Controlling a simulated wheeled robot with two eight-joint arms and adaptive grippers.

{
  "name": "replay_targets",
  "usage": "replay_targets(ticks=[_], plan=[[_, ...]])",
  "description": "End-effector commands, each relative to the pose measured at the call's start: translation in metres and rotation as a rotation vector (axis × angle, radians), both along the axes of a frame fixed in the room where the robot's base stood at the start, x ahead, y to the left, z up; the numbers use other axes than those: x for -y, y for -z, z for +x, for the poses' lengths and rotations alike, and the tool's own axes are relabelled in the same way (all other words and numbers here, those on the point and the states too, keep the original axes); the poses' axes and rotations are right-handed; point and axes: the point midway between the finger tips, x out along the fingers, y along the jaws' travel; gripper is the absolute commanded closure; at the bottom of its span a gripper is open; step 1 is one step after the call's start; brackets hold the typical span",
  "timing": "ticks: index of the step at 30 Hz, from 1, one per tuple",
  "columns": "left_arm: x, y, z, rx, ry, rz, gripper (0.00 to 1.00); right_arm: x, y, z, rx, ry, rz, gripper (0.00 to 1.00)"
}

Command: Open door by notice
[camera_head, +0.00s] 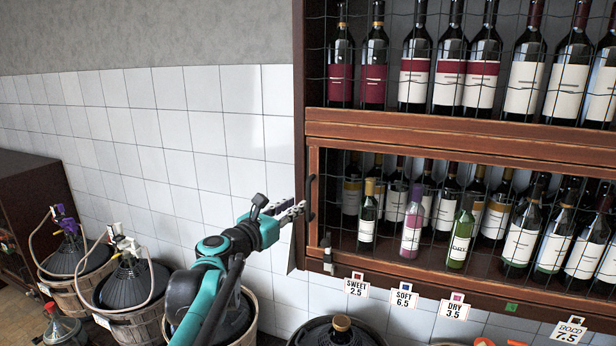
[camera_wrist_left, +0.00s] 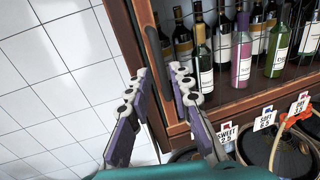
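The lower wooden cabinet door (camera_head: 324,158) has wire mesh and looks shut, with wine bottles behind it. Its black handle (camera_head: 311,198) is on the left frame; a dark upright bar, likely this handle, shows in the left wrist view (camera_wrist_left: 151,42). My left gripper (camera_head: 292,209) is just left of the handle. In the left wrist view my left gripper (camera_wrist_left: 158,73) is open, its fingers apart with nothing held between them. Small price notices hang below the door: SWEET (camera_head: 357,287), SOFT (camera_head: 404,298), DRY (camera_head: 454,309) and BOLD (camera_head: 568,332). My right gripper is out of view.
Upper shelf bottles (camera_head: 418,70) stand behind mesh. Demijohns in baskets (camera_head: 130,290) line the floor, and another demijohn top (camera_head: 341,326) sits below the cabinet. A dark cabinet (camera_head: 30,200) is far left. White tiled wall (camera_head: 200,130) is bare left of the door.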

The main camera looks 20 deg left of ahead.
Motion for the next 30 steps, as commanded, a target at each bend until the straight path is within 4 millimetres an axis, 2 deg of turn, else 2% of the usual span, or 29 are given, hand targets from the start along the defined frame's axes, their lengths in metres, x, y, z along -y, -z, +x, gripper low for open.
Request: replay_targets(ticks=[5, 15, 19, 27, 30], plan=[[0.001, -0.004, 0.017, 0.002, -0.004, -0.027, 0.79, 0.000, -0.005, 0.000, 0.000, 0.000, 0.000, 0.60], [0.013, -0.004, 0.068, 0.002, -0.004, -0.022, 0.79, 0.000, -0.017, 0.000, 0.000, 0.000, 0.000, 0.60], [0.015, -0.003, 0.075, 0.001, -0.004, -0.022, 0.79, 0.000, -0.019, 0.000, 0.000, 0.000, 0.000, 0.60], [0.016, -0.002, 0.077, 0.001, -0.004, -0.021, 0.79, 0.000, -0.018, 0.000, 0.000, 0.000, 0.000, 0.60], [0.015, -0.002, 0.077, 0.001, -0.004, -0.021, 1.00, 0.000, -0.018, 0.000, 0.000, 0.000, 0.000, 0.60]])
